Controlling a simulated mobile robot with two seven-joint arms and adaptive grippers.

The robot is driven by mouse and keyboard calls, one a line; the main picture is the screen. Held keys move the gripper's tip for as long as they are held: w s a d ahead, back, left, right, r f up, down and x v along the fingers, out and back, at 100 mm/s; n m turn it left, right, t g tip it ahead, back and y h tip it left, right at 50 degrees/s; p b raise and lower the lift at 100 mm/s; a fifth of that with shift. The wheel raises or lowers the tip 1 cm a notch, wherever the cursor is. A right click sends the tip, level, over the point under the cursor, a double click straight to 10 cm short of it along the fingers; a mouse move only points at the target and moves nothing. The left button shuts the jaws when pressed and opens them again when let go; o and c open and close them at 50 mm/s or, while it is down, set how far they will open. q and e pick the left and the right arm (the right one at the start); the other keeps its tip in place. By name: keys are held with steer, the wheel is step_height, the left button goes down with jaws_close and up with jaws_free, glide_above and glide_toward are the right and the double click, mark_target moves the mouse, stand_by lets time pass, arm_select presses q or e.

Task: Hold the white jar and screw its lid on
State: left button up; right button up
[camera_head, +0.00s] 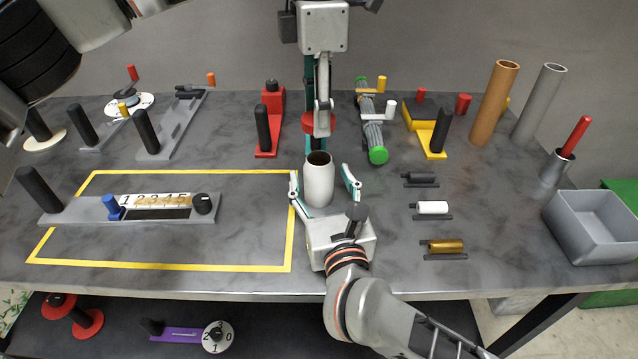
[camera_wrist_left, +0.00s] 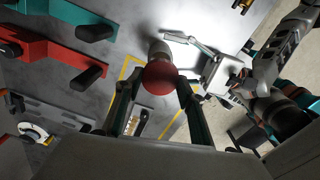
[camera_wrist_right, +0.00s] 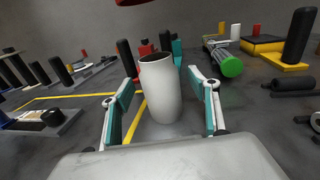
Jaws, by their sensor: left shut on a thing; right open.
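The white jar (camera_head: 319,182) stands upright on the table with its dark mouth open at the top. The red lid (camera_head: 320,124) is held above the jar, apart from it, by my left gripper (camera_head: 322,128), which points down. In the left wrist view the red lid (camera_wrist_left: 159,77) sits between the fingertips, with part of the jar (camera_wrist_left: 160,50) behind it. My right gripper (camera_head: 325,188) is open, with a finger on each side of the jar. In the right wrist view the jar (camera_wrist_right: 160,90) stands between the fingers with gaps on both sides.
A yellow-outlined area (camera_head: 180,267) lies left of the jar, with a grey slide panel (camera_head: 75,214) in it. Right of the jar are small black, white and brass cylinders on stands (camera_head: 433,208). A grey bin (camera_head: 597,228) is at the far right. A red bracket (camera_head: 272,115) stands behind.

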steer(key=shift+w+a, duration=0.15)
steer(key=shift+w, duration=0.55)
steer(key=shift+w+a, duration=0.15)
steer(key=shift+w, duration=0.5)
steer(key=c, duration=1.7)
arm_select(q)
steer(key=shift+f, duration=2.5)
steer(key=shift+f, duration=0.95)
steer(key=shift+f, duration=0.55)
arm_select(e)
jaws_close()
